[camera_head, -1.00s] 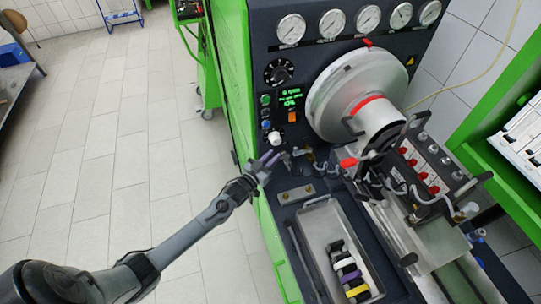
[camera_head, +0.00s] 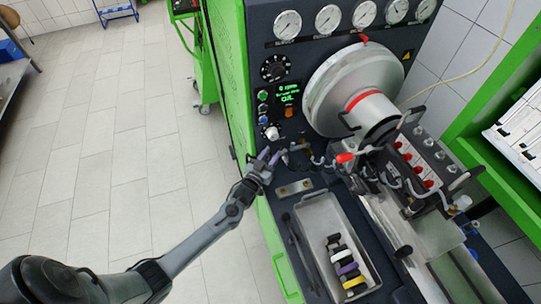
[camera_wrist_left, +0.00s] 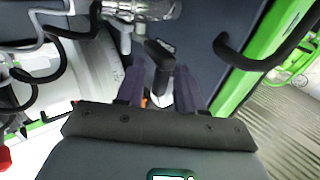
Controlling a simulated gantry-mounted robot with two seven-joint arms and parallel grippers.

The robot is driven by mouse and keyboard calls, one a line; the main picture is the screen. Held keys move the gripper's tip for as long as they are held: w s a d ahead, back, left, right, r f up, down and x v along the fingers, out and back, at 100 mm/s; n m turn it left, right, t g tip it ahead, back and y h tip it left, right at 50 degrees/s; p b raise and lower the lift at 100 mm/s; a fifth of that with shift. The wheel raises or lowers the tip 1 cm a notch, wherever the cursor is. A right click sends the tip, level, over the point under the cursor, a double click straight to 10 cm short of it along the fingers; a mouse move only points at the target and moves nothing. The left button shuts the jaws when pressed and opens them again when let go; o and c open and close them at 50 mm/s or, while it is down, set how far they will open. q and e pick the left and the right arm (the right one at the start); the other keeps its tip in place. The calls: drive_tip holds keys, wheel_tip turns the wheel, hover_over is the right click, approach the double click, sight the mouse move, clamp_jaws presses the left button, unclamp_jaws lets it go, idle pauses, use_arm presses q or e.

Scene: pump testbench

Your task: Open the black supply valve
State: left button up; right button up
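The black supply valve shows in the left wrist view as a short black lever (camera_wrist_left: 160,54) below metal pipe fittings. In the head view it is too small and partly hidden to make out clearly. My left gripper (camera_head: 271,156) is at the front left of the bench, beside the small pipe fittings below the control panel. In the left wrist view its two purple-grey fingers (camera_wrist_left: 158,84) are apart, with the lever's end between and just beyond them. Whether either finger touches the lever is unclear. My right gripper is not in view.
A metal tray (camera_head: 312,236) with several coloured rings lies below the fittings. The control panel knobs (camera_head: 272,132) are just above my gripper. A large grey cylinder (camera_head: 340,95) and a pump with red caps (camera_head: 404,158) stand to the right.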

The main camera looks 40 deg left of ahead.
use_arm(q)
drive_tip(key=s+d, duration=0.2)
drive_tip(key=s, duration=0.8)
drive_tip(key=shift+s, duration=0.3)
